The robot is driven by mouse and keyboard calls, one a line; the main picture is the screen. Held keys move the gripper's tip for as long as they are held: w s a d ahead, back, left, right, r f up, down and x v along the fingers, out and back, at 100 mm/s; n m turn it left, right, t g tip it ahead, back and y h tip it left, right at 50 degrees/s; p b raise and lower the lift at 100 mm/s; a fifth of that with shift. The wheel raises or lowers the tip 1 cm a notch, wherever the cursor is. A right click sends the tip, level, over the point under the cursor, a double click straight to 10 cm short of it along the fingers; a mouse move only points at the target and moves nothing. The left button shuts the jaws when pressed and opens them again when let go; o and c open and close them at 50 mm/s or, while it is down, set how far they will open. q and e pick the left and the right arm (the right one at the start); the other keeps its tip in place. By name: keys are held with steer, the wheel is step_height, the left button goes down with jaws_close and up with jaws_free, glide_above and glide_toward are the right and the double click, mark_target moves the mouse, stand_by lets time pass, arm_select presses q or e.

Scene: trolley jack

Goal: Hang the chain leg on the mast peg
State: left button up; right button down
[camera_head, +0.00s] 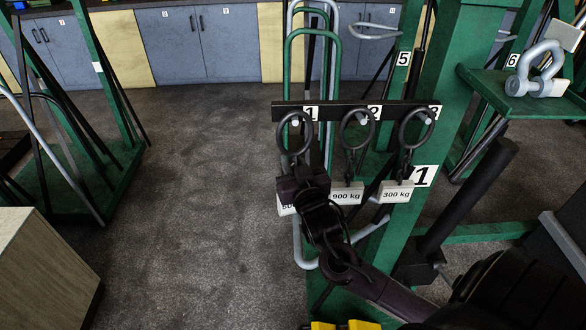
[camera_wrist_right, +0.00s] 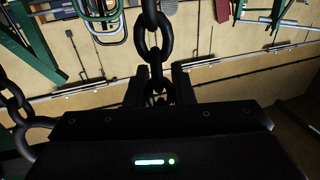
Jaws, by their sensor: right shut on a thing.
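A black bar (camera_head: 350,110) on the green frame carries three pegs numbered 1, 2 and 3. A dark ring with a chain leg hangs at each peg. My right gripper (camera_head: 303,175) is shut on the chain leg (camera_head: 295,133) under number 1, just below its ring. Its tag (camera_head: 285,210) is mostly hidden behind the gripper. In the right wrist view, the chain (camera_wrist_right: 153,40) runs up from between the fingers (camera_wrist_right: 158,88). The legs at 2 (camera_head: 358,130) and 3 (camera_head: 416,130) carry tags reading 900 kg and 300 kg. My left gripper is out of view.
A green shelf (camera_head: 520,95) at the upper right holds a grey shackle (camera_head: 538,72). Blue cabinets (camera_head: 215,45) stand at the back. Open floor (camera_head: 190,170) lies to the left.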

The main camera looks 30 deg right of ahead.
steer(key=shift+w+d+f+b, duration=0.25)
steer(key=shift+w+d, duration=0.25)
steer(key=shift+w, duration=0.25)
steer(key=shift+w+d+f+b, duration=0.2)
steer(key=shift+w+d, duration=0.25)
steer(key=shift+w, duration=0.3)
